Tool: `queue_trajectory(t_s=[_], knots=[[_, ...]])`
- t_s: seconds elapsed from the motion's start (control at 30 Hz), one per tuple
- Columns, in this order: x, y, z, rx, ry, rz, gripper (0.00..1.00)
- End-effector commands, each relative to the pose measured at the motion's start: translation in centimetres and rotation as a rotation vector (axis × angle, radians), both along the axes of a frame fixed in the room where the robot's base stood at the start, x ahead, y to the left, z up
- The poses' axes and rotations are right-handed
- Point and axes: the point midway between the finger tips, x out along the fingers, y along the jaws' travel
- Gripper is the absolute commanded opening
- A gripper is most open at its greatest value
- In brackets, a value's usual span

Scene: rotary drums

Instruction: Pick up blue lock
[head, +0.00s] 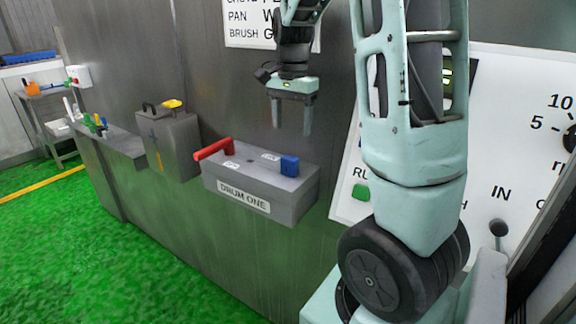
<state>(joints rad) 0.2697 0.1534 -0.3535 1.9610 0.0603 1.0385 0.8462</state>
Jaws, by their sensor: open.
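The blue lock (290,165) is a small blue block on the top right of a grey box (235,197) labelled DRUM ONE. My gripper (292,128) points down above the box, with its two fingers apart and nothing between them. In the picture its fingertips are just above the blue lock, and a gap shows between them and the lock. I cannot tell how far apart in depth they are.
A red handle (212,149) is on the left of the same box. A grey container (169,147) with a yellow item on top stands to its left. A white control panel (500,140) is at the right, behind my arm. Green floor (110,235) lies open at the front left.

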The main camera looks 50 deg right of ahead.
Motion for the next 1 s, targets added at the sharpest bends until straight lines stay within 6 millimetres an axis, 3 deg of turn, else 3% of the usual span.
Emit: queue_trajectory(t_s=[0.3, 0.57, 0.83, 1.0], knots=[[0.0, 0.1, -5.9, 0.002, 0.002, 0.001, 0.65], [0.1, 0.1, -7.7, 0.002, 0.002, 0.003, 0.65], [0.4, 0.2, -11.4, 0.003, 0.002, 0.002, 0.65], [0.5, 0.2, -12.3, 0.000, -0.001, 0.003, 0.65]])
